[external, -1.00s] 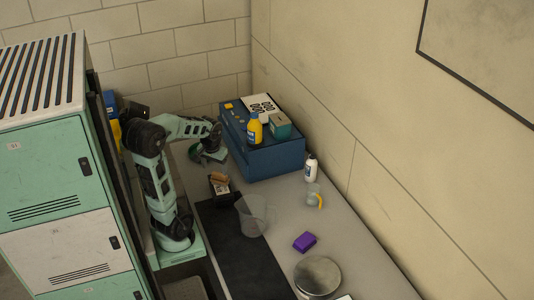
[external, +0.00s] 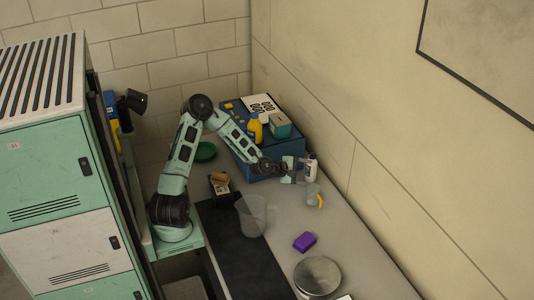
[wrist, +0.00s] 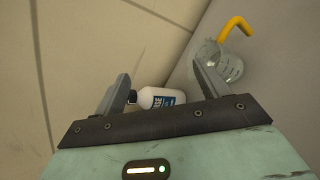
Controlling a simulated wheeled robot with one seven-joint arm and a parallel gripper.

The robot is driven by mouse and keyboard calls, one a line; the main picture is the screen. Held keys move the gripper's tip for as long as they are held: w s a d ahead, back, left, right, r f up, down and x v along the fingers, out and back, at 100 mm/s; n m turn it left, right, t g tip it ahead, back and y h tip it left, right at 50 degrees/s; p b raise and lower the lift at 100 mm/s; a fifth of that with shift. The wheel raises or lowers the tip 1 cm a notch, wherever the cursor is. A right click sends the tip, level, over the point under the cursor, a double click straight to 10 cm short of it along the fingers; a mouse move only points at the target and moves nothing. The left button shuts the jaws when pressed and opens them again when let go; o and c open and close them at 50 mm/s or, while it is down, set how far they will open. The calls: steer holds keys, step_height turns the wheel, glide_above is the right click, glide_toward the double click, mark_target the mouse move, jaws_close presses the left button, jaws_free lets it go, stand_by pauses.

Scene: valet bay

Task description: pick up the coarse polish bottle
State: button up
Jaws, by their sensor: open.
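A white bottle (external: 311,169) with a dark cap stands on the bench near the wall, to the right of the blue box. It also shows in the wrist view (wrist: 160,98), where part of its blue label is visible, with lettering that ends in "SE". My gripper (external: 297,171) is at the bottle's left side. In the wrist view my gripper (wrist: 162,80) is open and the bottle shows between its two fingers, nearer the left one. The gripper's body hides the lower part of the bottle there. I cannot tell whether a finger touches it.
A clear jug with a yellow handle (external: 313,195) stands close to the bottle. The blue box (external: 245,150) carries a yellow bottle (external: 255,132) and a teal carton (external: 280,126). A clear bucket (external: 252,215), purple block (external: 304,242) and round metal plate (external: 317,276) are nearer the front.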

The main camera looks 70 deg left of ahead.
steer(key=w+a+r+n+t+y+p, duration=0.2)
steer(key=a+r+n+t+y, duration=0.2)
steer(key=a+r+n+y, duration=0.75)
steer(key=n+h, duration=0.4)
steer(key=h, duration=0.1)
glide_toward(308, 173)
steer(key=shift+m+y, duration=0.25)
steer(key=x, duration=0.5)
steer(key=shift+w+d+r, duration=0.15)
steer(key=shift+w+r, duration=0.05)
steer(key=shift+r, duration=0.2)
steer(key=shift+w+f+b, duration=0.2)
steer(key=shift+f+b, duration=0.1)
steer(key=shift+w+a, duration=0.2)
steer(key=shift+w, duration=0.15)
steer(key=shift+b+x, duration=0.45)
steer(key=shift+x, duration=2.75)
steer(key=c, duration=1.3)
